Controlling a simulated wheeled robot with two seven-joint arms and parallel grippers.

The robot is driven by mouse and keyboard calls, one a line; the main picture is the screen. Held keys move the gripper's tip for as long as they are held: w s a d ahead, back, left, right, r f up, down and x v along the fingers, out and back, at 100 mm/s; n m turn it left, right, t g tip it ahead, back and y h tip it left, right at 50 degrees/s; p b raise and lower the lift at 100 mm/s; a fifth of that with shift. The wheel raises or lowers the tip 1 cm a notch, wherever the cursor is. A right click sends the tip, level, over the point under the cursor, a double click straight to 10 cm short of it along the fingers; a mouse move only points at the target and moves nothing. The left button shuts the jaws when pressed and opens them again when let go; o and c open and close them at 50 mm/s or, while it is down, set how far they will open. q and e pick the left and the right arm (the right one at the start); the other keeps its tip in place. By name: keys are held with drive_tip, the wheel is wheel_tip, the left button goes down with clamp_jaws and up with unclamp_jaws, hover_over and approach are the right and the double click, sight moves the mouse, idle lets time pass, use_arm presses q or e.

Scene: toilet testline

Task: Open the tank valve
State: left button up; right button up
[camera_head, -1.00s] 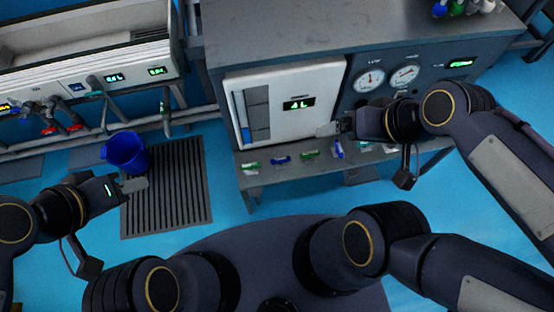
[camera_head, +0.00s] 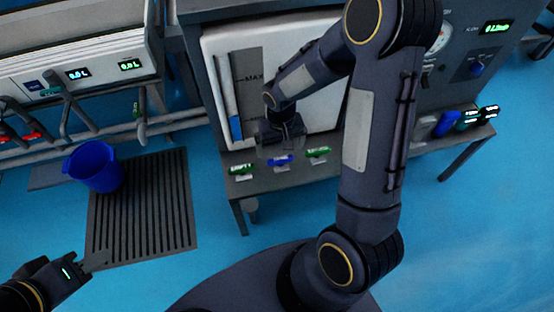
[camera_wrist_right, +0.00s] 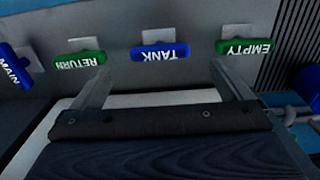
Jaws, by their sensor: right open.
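The TANK valve (camera_head: 280,160) is a blue handle on the front edge of the grey bench, between two green handles. In the right wrist view its TANK label (camera_wrist_right: 160,53) reads upside down. My right gripper (camera_wrist_right: 165,75) is open and empty, with its two fingers spread to either side of the TANK handle; I cannot tell whether they touch anything. In the head view the right gripper (camera_head: 280,143) is just above the handle and in front of the white tank panel (camera_head: 315,108). My left gripper (camera_head: 95,262) is at the lower left, away from the valves; its jaw opening is unclear.
The green EMPTY handle (camera_wrist_right: 247,47) and green RETURN handle (camera_wrist_right: 80,59) flank TANK closely. A blue MAIN handle (camera_wrist_right: 10,66) lies beyond RETURN. Blue floor is free at the right.

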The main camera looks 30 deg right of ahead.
sight(281, 158)
wheel_tip(281, 158, down, 6)
drive_tip(key=shift+r+b, duration=0.1)
drive_tip(key=shift+b, duration=0.8)
drive_tip(key=c, duration=1)
drive_tip(key=shift+n, duration=0.4)
drive_tip(key=n+p, duration=0.1)
drive_tip(key=n, duration=0.2)
drive_tip(key=shift+r, duration=0.1)
drive_tip(key=shift+n+p, duration=0.5)
drive_tip(key=shift+n, duration=1.6)
